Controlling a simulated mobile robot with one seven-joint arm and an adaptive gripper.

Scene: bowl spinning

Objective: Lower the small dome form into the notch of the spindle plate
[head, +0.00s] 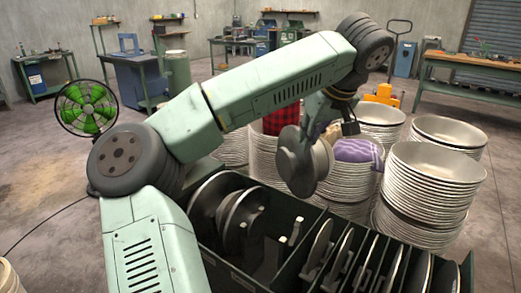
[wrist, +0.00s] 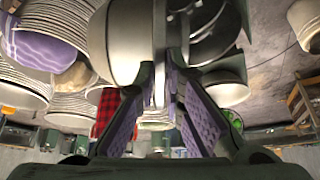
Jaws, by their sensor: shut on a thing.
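My gripper (head: 314,132) is shut on a grey metal dome form (head: 296,165), a round disc with a bulging side. It hangs on edge above the back side of a dark green slotted crate (head: 290,192). In the wrist view my gripper (wrist: 163,72), with purple finger pads, pinches the form's thin upright rim, and the rounded dome (wrist: 128,42) bulges to the left. I cannot make out the spindle plate or its notch for certain in either view.
The crate holds several round forms (head: 240,215) on edge at left and thinner discs (head: 320,245) at right; between them are emptier slots. Tall bowl stacks (head: 430,190) stand close behind, one with a purple cloth (head: 357,150). A green fan (head: 86,107) stands at left.

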